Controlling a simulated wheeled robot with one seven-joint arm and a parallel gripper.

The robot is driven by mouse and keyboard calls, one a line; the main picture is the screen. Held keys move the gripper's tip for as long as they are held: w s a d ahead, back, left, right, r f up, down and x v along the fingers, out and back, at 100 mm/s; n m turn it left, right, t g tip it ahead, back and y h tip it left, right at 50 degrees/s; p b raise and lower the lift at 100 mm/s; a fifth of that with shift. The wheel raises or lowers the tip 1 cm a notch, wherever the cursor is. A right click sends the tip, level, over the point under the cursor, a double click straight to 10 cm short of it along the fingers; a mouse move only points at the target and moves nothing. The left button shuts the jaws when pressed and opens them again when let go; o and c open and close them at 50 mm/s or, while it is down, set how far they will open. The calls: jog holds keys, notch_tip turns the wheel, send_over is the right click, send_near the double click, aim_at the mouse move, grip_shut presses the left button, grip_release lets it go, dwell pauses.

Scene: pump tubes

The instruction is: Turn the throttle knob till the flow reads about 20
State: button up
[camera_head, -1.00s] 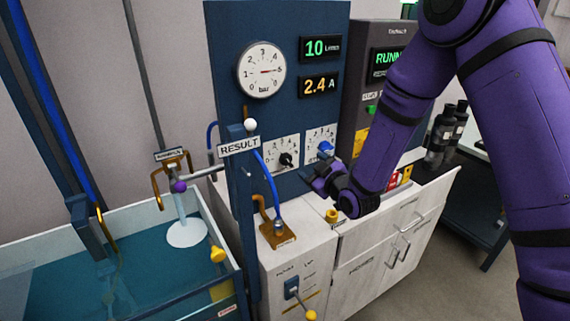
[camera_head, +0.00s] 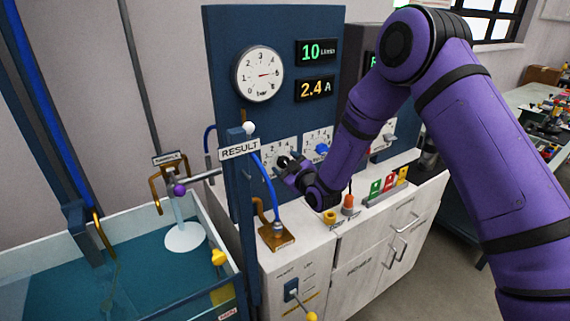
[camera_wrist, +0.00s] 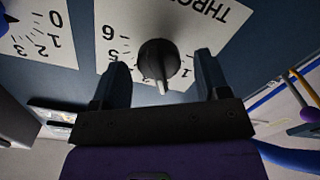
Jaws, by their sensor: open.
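The throttle knob (camera_wrist: 157,57) is round and black with a pale pointer, on a white dial plate lettered "THRO..." in the wrist view. In the head view the black knob (camera_head: 282,161) shows just above my gripper (camera_head: 289,172), partly hidden by it. In the wrist view my gripper (camera_wrist: 161,68) is open, with one finger on each side of the knob and a visible gap on both sides. The pointer points toward the gripper's palm. The green flow display (camera_head: 318,50) reads 10 L/min.
A blue knob (camera_head: 321,149) sits on the dial plate to the right. The amber display (camera_head: 316,89) reads 2.4 A, below the flow display. The "RESULT" sign (camera_head: 240,148) and a blue hose (camera_head: 265,178) stand close left of my gripper. Coloured tags (camera_head: 388,183) stand on the counter.

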jog(key=shift+w+a, duration=0.3)
jog(key=shift+w, duration=0.1)
jog(key=c, duration=0.9)
jog(key=shift+m, duration=0.3)
jog(key=shift+d+m, duration=0.1)
jog(key=shift+m, duration=2.8)
